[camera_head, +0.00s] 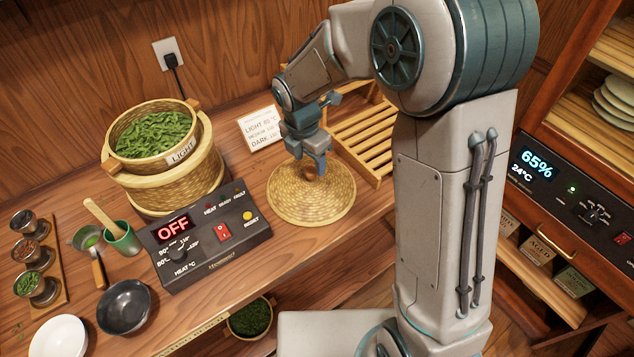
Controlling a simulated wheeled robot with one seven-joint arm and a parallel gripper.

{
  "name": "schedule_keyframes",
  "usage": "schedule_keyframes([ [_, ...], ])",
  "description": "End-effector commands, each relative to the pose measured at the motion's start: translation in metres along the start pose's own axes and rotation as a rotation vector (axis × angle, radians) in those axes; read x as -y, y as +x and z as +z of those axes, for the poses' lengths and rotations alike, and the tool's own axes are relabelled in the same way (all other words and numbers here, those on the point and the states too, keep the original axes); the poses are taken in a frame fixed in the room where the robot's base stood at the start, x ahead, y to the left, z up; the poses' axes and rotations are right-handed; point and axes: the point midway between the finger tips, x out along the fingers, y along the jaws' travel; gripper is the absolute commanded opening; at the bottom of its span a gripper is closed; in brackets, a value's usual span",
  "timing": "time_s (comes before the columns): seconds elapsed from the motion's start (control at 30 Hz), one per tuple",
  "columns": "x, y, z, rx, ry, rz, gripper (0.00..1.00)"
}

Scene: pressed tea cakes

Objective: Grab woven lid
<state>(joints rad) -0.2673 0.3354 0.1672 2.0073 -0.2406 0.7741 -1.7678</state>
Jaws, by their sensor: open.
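The woven lid (290,207) is a round, flat, straw-coloured disc lying on the wooden counter, right of the heater control box. A small knob seems to rise at its middle, partly hidden by my gripper. My gripper (313,170) points down over the upper middle of the lid, with its jaws open. The fingertips are at or just above the knob; I cannot tell whether they touch it.
The control box (208,240) reading OFF stands close left of the lid. A steamer basket (172,185) holding green leaves is behind it. A label card (258,129) and a slatted wooden rack (368,135) stand behind the lid. Bowls and cups fill the left side.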

Motion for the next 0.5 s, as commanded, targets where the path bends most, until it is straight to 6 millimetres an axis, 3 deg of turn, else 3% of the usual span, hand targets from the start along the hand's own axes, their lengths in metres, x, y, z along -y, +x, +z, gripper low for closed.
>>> schedule_keyframes([
  [0.2,0.001,0.028,-0.001,0.000,0.000,-0.003,0.55],
  [0.47,0.001,0.031,-0.001,0.000,0.000,0.000,0.55],
  [0.5,0.001,0.031,-0.001,0.000,0.000,0.000,0.50],
])
